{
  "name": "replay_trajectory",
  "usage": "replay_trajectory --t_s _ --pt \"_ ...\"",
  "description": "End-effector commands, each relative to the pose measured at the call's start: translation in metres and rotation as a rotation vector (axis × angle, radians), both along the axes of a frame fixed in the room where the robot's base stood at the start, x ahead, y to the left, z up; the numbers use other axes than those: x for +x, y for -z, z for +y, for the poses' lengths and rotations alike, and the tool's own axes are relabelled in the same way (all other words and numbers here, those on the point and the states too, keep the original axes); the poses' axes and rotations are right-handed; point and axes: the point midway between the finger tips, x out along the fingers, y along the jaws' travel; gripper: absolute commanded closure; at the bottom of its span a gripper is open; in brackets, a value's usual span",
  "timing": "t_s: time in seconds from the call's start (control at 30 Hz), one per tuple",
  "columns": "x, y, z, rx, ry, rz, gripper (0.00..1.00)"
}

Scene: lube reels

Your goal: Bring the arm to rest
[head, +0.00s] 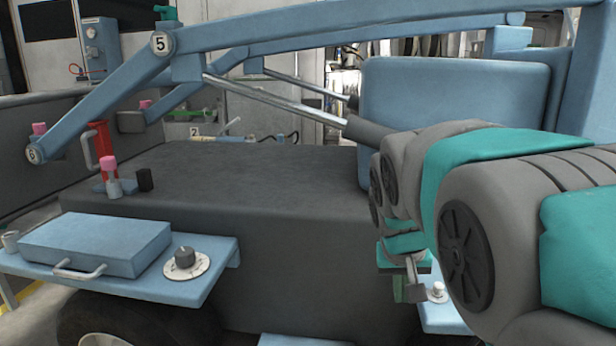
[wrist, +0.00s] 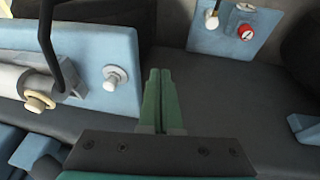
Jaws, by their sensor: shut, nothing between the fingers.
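My gripper (head: 410,290) hangs low at the right in the head view, partly hidden behind my grey and teal arm. In the wrist view its two green fingers (wrist: 158,75) lie side by side, shut and empty. A white knob (wrist: 115,78) on a light blue panel (wrist: 105,40) is left of the fingertips, apart from them. In the head view a white knob (head: 438,290) on a blue ledge (head: 446,320) shows just right of my gripper; whether they touch cannot be told.
A dark cart body (head: 220,190) fills the middle. A blue box with a handle (head: 95,242) and a dial (head: 185,258) sit on a shelf at left. A blue boom (head: 330,28) crosses above. A red-and-white gauge (wrist: 246,32) is on a panel in the wrist view.

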Motion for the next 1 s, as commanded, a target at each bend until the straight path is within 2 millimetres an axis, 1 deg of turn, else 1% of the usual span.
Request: replay_trajectory --t_s 0.03,0.07,0.1,0.17,0.2,0.27,0.3,0.5,0.7,0.73,0.8,1.0 --pt "-0.034 0.016 -0.004 0.017 -0.004 0.058 1.0" --pt "-0.051 0.026 -0.005 0.028 -0.01 0.092 1.0" --pt "-0.074 0.038 -0.005 0.042 -0.017 0.135 1.0" --pt "-0.104 0.053 -0.004 0.061 -0.032 0.191 1.0" --pt "-0.122 0.062 -0.003 0.073 -0.041 0.226 1.0" --pt "-0.145 0.072 -0.001 0.088 -0.054 0.266 1.0" --pt "-0.16 0.079 0.0 0.097 -0.063 0.294 1.0" --pt "-0.218 0.103 0.008 0.137 -0.101 0.396 1.0" --pt "-0.267 0.123 0.016 0.172 -0.139 0.481 1.0" --pt "-0.27 0.118 0.016 0.174 -0.143 0.485 1.0" --pt "-0.267 0.103 0.016 0.172 -0.141 0.481 1.0" --pt "-0.267 0.072 0.016 0.171 -0.141 0.481 1.0"
